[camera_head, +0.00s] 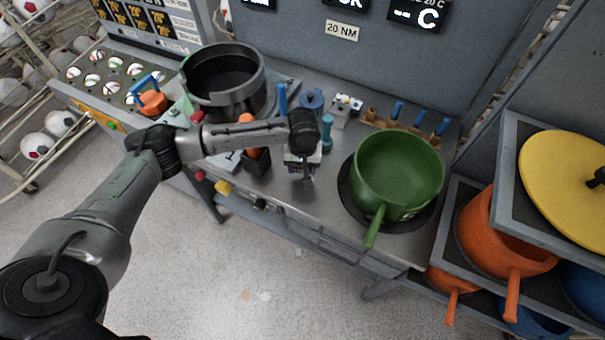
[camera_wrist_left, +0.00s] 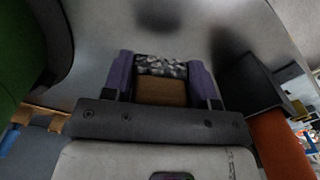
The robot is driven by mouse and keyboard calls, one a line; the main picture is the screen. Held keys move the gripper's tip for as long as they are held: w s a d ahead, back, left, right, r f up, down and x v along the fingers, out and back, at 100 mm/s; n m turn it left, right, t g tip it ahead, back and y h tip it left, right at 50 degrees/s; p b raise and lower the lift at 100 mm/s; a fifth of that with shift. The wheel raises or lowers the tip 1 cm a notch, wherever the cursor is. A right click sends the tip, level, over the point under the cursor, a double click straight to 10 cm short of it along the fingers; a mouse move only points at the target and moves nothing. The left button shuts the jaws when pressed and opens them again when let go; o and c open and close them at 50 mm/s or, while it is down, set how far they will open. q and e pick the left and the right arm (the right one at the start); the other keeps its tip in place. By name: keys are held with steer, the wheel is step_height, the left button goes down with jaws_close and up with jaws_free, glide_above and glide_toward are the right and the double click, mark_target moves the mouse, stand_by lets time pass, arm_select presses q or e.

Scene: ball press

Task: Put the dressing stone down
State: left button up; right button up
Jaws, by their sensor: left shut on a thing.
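My left gripper (camera_head: 305,172) reaches over the steel bench between the black pot and the green pan. In the left wrist view its two purple fingers (camera_wrist_left: 162,78) are shut on the dressing stone (camera_wrist_left: 161,91), a small block with a brown face and a speckled grey band. The stone is between the fingers, over bare grey bench top. Dark shadows fall on the bench beyond it. I cannot tell whether its underside touches the bench. In the head view the stone is mostly hidden by the gripper. My right gripper is not in view.
The green pan (camera_head: 398,170) stands close to the right and a black open pot (camera_head: 222,80) at the back left. An orange-handled tool in a dark holder (camera_head: 255,160) is just left of the gripper. Blue-handled tools in a wooden rack (camera_head: 400,122) stand behind. Bare bench (camera_head: 310,208) lies in front.

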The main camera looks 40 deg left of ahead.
mark_target(302, 175)
arm_select(q)
steer(key=shift+f+b, duration=0.35)
steer(key=shift+f, duration=1.65)
steer(key=o, duration=0.4)
steer(key=shift+f, duration=0.15)
steer(key=o, duration=0.5)
steer(key=shift+r, duration=0.25)
step_height(302, 175, up, 10)
steer(key=shift+r+p, duration=0.25)
steer(key=shift+p, duration=0.65)
steer(key=shift+r, duration=0.65)
